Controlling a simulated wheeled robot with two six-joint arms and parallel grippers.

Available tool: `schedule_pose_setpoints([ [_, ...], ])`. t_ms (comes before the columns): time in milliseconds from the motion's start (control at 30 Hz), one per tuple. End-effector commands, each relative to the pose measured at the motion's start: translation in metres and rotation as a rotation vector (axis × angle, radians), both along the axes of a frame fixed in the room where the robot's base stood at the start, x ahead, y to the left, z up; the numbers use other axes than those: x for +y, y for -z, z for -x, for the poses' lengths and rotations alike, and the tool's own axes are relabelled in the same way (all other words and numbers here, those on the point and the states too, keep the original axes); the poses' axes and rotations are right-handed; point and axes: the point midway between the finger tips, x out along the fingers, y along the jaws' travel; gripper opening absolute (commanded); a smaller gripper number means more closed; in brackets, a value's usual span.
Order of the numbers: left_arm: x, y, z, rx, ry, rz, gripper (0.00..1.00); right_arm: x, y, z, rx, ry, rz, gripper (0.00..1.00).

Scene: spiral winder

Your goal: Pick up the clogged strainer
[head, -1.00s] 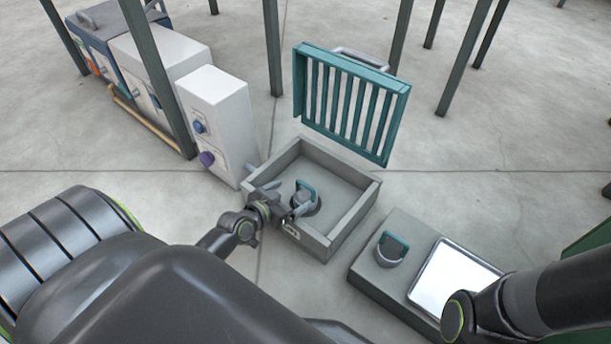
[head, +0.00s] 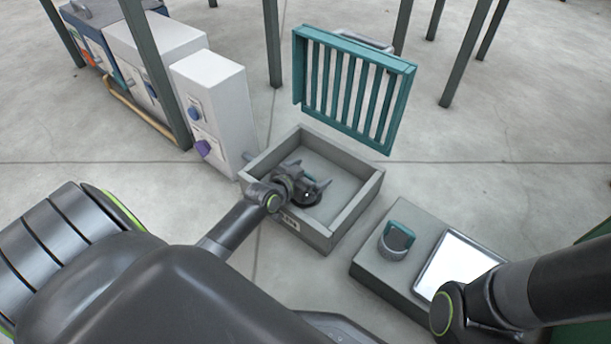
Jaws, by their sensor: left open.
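A round strainer (head: 308,198) sits inside the open grey box. Only its dark rim shows clearly; my left gripper covers most of it, and its handle is hidden. My left gripper (head: 309,175) is open, with its fingers over the strainer inside the box. I cannot tell whether they touch it. Neither strainer's clogging can be made out. My right arm comes in at the lower right, but its gripper is not in view.
The grey box (head: 355,212) has raised walls around the strainer. Its teal slatted lid (head: 350,88) stands open behind it. A white control cabinet (head: 215,105) with knobs is close on the left. A white tray (head: 452,265) lies on the grey block (head: 375,265).

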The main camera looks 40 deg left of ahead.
Motion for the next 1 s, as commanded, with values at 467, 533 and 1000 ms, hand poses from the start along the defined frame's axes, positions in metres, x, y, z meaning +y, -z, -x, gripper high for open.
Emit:
schedule_pose_setpoints([
  [467, 0.000, 0.000, 0.000, 0.000, 0.000, -0.001, 0.35, 0.000, -0.001, 0.001, -0.004, 0.003, 0.004, 0.36],
  [533, 0.000, 0.000, 0.000, 0.000, 0.000, -0.001, 0.26, 0.000, -0.001, 0.001, -0.004, 0.003, 0.004, 0.36],
  [1000, 0.000, -0.013, 0.000, -0.002, 0.000, -0.001, 0.25, 0.000, -0.008, -0.002, 0.009, 0.009, 0.004, 0.36],
])
